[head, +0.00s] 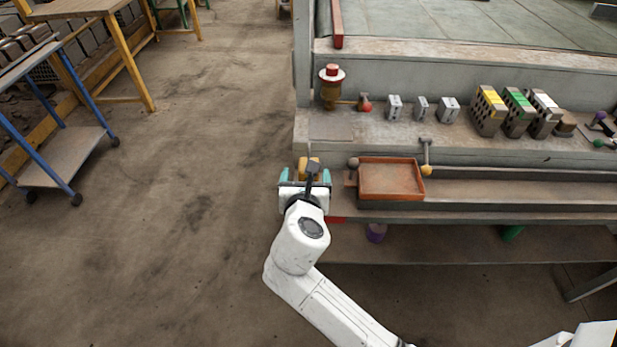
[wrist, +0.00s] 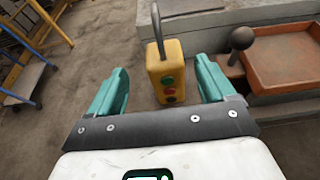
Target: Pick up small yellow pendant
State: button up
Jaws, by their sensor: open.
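The small yellow pendant (wrist: 166,70) hangs upright from a dark curved cable in the wrist view, with green and red buttons on its face. In the head view its yellow top (head: 303,163) shows just beyond my wrist, partly hidden by it. My gripper (wrist: 162,80) is open, with one teal finger on each side of the pendant in the picture. Gaps show between the pendant and both fingers, and nothing is held. How far the pendant stands beyond the fingertips is hard to tell. In the head view my gripper (head: 305,178) is left of the bench.
An orange tray (head: 391,179) lies on the bench ledge to the right, with a dark ball knob (wrist: 241,38) beside it. Hollow bricks (head: 489,110) and small grey blocks stand on the shelf behind. A blue-legged trolley (head: 66,160) is far left. The floor between is clear.

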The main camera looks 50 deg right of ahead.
jog(key=x, duration=0.8)
jog(key=shift+s+d, duration=0.15)
jog(key=shift+s, duration=0.05)
jog(key=shift+c, duration=0.3)
jog(key=c, duration=1.3)
jog(key=shift+o, duration=0.2)
jog(key=shift+r, duration=0.1)
